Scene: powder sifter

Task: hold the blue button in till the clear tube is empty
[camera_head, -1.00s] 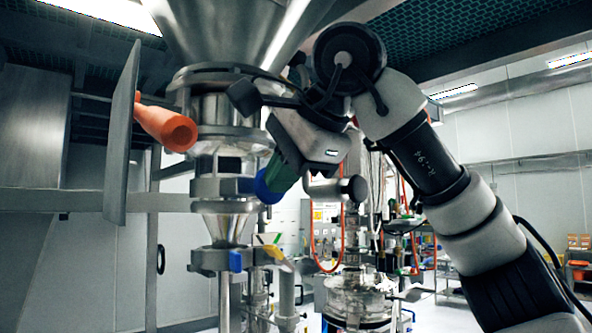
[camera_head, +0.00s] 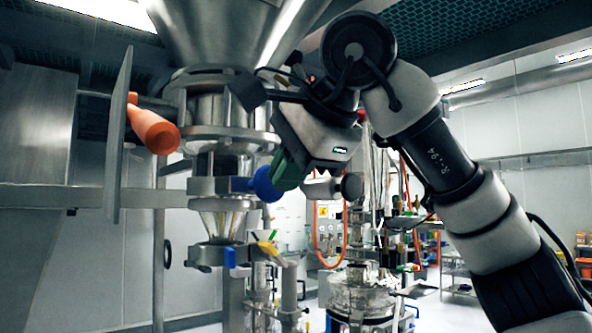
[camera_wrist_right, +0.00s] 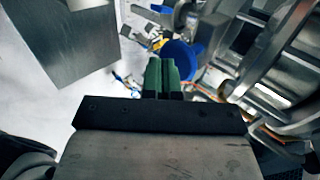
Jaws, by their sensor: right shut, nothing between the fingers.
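The blue button (camera_head: 264,185) is a round knob on the right side of the steel sifter column, in the middle of the head view. It also shows in the right wrist view (camera_wrist_right: 181,57), just beyond the fingertips. My right gripper (camera_head: 283,176) has green fingers, shut and empty, with their tips right at the button's face. I cannot tell whether they press on it. In the wrist view the fingers (camera_wrist_right: 162,66) overlap the button's left part. A clear tube section (camera_head: 222,165) sits in the column beside the button; its contents cannot be made out. My left gripper is out of view.
A steel hopper (camera_head: 215,35) tops the column. A flat steel plate (camera_head: 117,145) and an orange handle (camera_head: 153,128) stand to the left.

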